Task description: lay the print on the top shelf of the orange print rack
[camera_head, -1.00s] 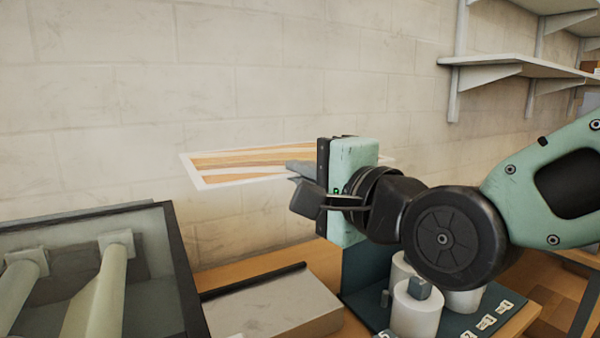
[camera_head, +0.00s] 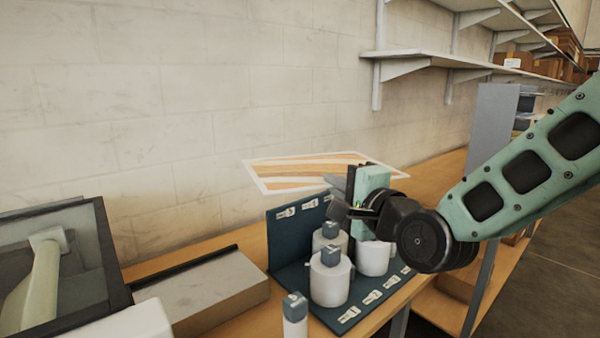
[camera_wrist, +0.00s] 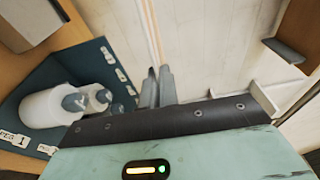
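The print (camera_head: 285,175) is a flat sheet with a white border and orange and pale stripes. In the head view it is held roughly level above the bench, in front of the wall. My gripper (camera_head: 338,198) is at the print's near right edge and is shut on it. I cannot make out the orange print rack in either view.
Below the print stands a dark blue peg stand (camera_head: 283,243) with white rolls (camera_head: 330,282). A grey box (camera_head: 205,295) and the laminator (camera_head: 105,245) are to the left. A wall shelf (camera_head: 430,62) and an upright grey panel (camera_head: 493,125) are to the right.

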